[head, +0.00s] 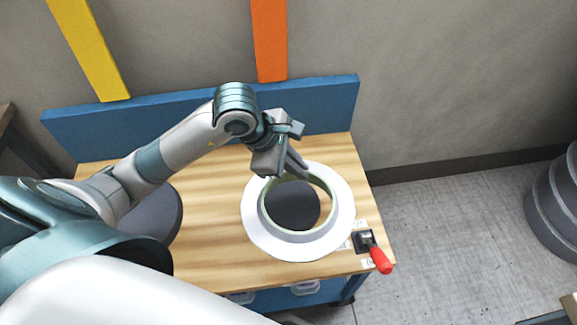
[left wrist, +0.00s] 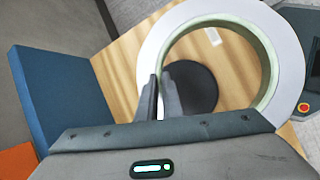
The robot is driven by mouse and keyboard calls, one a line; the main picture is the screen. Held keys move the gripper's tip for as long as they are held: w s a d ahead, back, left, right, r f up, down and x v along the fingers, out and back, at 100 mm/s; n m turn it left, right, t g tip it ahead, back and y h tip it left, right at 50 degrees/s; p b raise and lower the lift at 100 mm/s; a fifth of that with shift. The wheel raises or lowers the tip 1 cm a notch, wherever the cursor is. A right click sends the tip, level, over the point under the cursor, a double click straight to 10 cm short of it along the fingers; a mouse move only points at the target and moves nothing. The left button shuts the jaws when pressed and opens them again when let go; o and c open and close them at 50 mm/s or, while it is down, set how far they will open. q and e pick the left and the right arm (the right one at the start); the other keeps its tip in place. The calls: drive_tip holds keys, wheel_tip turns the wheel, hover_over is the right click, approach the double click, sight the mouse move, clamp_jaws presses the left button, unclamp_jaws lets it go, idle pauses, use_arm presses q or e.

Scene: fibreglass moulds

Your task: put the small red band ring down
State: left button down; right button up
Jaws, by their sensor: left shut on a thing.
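A ring (head: 337,235) with a wide white flange, a grey collar and a pale green inner edge is over the wooden table. I see no red band on it. My left gripper (head: 300,172) is shut on the collar at its far side. In the left wrist view the fingers (left wrist: 163,97) meet the wall of the ring (left wrist: 275,55) at its left. A dark round disc (head: 292,207) shows through the opening, with bare wood around it in the left wrist view. I cannot tell whether the ring touches the table. My right gripper is out of view.
The wooden table (head: 225,225) has a blue back board (head: 90,132). A clamp with a red handle (head: 381,260) stands at its right front corner, close to the flange. A large dark round thing (head: 160,215) is at the left, partly behind my arm. Bare wood lies between.

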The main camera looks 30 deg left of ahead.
use_arm(q)
drive_tip(key=w+a+f, duration=0.4)
drive_tip(key=a, duration=0.1)
drive_tip(key=shift+w, duration=0.4)
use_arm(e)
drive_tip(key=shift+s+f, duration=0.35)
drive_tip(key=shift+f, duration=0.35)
use_arm(q)
drive_tip(key=shift+f, duration=0.1)
drive_tip(key=shift+f+p, duration=0.4)
drive_tip(key=shift+f, duration=1.6)
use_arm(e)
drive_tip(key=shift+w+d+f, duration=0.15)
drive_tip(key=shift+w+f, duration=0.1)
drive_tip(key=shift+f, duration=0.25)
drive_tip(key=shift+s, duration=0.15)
